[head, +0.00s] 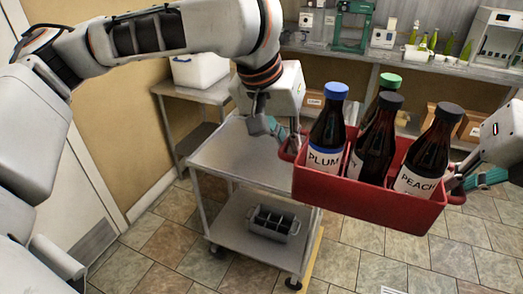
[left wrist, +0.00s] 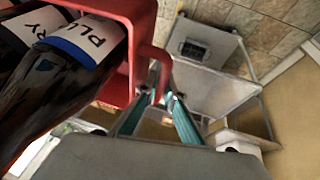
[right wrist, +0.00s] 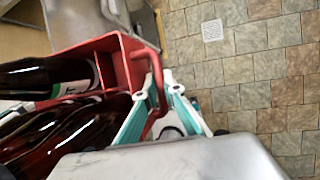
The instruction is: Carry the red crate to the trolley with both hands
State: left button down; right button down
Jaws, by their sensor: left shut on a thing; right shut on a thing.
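The red crate (head: 385,205) is held in the air between my two grippers, to the right of and above the trolley. It carries several dark bottles, among them a blue-capped one (head: 327,128) labelled PLUM and a dark-capped one (head: 426,152) labelled PEACH. My left gripper (head: 287,143) is shut on the crate's left handle, which also shows in the left wrist view (left wrist: 151,55). My right gripper (head: 458,187) is shut on the right handle, clear in the right wrist view (right wrist: 156,85). The grey trolley (head: 235,160) has a bare top shelf.
A grey divided crate (head: 274,223) sits on the trolley's lower shelf. A side table with a white bin (head: 200,69) stands behind it. A back counter (head: 440,66) holds bottles and equipment. Tiled floor is open in front.

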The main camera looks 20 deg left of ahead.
aim_at(266, 149)
jog(key=j, duration=1.95)
